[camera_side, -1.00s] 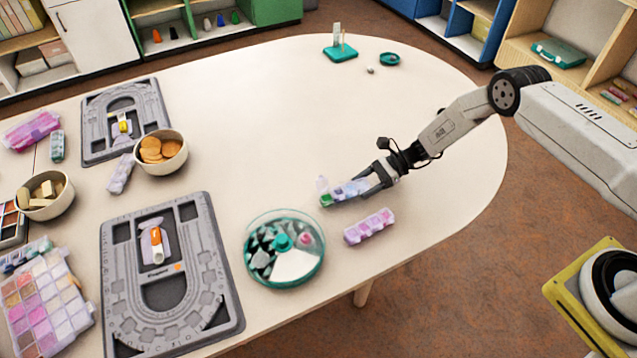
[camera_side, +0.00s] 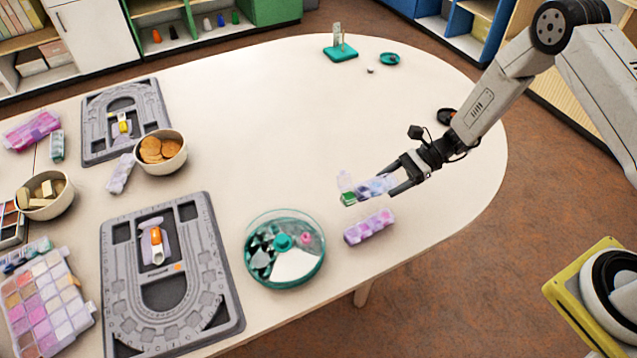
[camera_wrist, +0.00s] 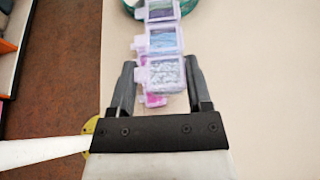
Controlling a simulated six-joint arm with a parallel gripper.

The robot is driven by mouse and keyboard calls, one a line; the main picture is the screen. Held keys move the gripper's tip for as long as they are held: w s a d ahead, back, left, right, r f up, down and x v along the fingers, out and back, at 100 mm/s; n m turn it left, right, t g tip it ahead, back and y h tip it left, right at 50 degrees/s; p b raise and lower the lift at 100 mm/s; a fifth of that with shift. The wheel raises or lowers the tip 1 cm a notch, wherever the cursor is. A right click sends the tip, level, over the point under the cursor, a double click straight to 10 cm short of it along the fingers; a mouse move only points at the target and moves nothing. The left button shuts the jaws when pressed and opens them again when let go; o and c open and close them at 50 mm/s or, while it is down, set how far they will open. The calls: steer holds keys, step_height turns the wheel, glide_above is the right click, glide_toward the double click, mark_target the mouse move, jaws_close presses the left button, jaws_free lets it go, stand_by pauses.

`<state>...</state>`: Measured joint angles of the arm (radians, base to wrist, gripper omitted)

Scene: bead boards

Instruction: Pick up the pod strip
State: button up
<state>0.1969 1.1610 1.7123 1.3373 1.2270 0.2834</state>
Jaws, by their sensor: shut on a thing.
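My gripper (camera_side: 398,181) is shut on a pod strip (camera_side: 372,186) with clear lilac pods. A green-filled pod with its lid standing up is at the strip's far-left end. In the side view the strip appears held above the table. In the wrist view the strip (camera_wrist: 161,42) runs away from between the two dark fingers (camera_wrist: 160,92), with a grey-white, a blue and a dark pod visible. A second pod strip (camera_side: 369,227), pink and lilac, lies on the table just below the held one in the side view.
A round teal bead tray (camera_side: 248,232) stands left of the second strip. Two grey bead boards (camera_side: 113,300) (camera_side: 90,140), bowls (camera_side: 165,168) (camera_side: 40,212) and bead boxes (camera_side: 45,343) fill the left. A teal stand (camera_side: 340,53) and dish (camera_side: 390,58) are at the back. The table's middle is clear.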

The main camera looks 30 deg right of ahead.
mark_target(355, 190)
steer(key=s+d+r, duration=0.1)
steer(key=s+r, duration=0.1)
steer(key=s, duration=0.4)
steer(key=shift+r, duration=0.4)
steer(key=shift+s, duration=0.1)
steer(key=shift+n+g, duration=0.4)
steer(key=shift+n, duration=0.3)
steer(key=w+a, duration=0.2)
steer(key=a, duration=0.1)
steer(key=w+a+f, duration=0.1)
steer(key=w+a, duration=0.1)
steer(key=a, duration=0.2)
steer(key=w+a, duration=0.3)
steer(key=shift+a+f, duration=0.15)
steer(key=shift+f, duration=0.25)
steer(key=w+a+n, duration=0.1)
steer(key=w+a, duration=0.2)
steer(key=a, duration=0.9)
steer(key=shift+a, duration=0.2)
steer(key=shift+n, duration=0.3)
